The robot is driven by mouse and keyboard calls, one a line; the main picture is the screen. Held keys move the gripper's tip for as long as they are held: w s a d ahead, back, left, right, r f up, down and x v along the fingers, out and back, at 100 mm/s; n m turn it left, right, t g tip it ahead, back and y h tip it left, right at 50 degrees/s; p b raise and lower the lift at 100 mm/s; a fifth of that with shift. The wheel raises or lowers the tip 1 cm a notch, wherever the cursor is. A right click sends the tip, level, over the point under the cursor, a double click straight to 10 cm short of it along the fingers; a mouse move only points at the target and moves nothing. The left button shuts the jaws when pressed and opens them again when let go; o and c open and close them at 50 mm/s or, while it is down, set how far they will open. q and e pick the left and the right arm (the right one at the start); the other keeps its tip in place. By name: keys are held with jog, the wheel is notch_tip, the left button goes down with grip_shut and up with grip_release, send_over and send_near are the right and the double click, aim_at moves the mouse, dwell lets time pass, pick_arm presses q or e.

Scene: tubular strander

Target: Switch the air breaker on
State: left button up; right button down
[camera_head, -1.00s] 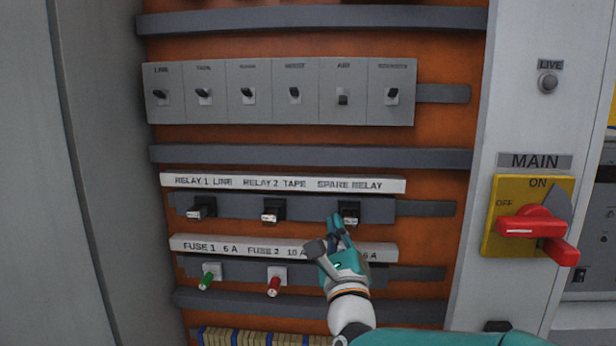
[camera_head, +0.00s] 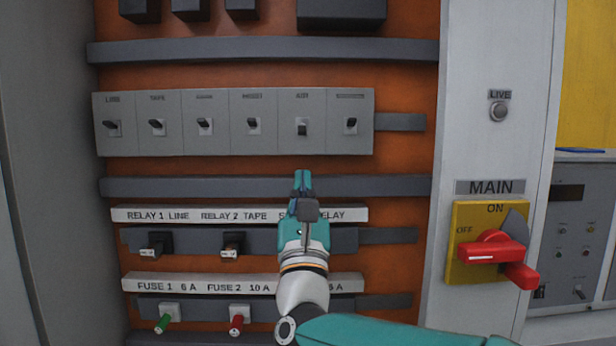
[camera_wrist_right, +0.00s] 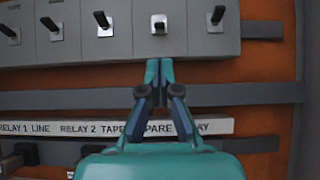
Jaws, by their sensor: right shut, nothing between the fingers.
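The air breaker (camera_head: 302,128) is the fifth switch in the grey breaker row, under the label AIR. Its lever points down, while the levers of the other breakers stick up or outward. In the right wrist view the air breaker lever (camera_wrist_right: 159,27) is just above the fingertips. My right gripper (camera_head: 302,178) is shut and empty, pointing up below the air breaker, in front of the grey rail. In the right wrist view its closed fingers (camera_wrist_right: 158,68) reach the lower edge of the breaker row, apart from the lever. My left gripper is not in view.
Neighbouring breakers (camera_head: 253,124) sit close on both sides of the air breaker. Below are the relay label strip (camera_head: 160,214), two relays and fuses (camera_head: 238,318). A red MAIN handle (camera_head: 495,252) on a yellow plate stands out at right.

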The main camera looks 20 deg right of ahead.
aim_at(303, 151)
jog(key=p+x, duration=0.3)
jog(key=x, duration=0.4)
jog(key=shift+r+p, duration=0.15)
jog(key=shift+p, duration=0.25)
jog(key=shift+w+d+r, duration=0.15)
jog(key=shift+w+r, duration=0.05)
jog(key=shift+w, duration=0.25)
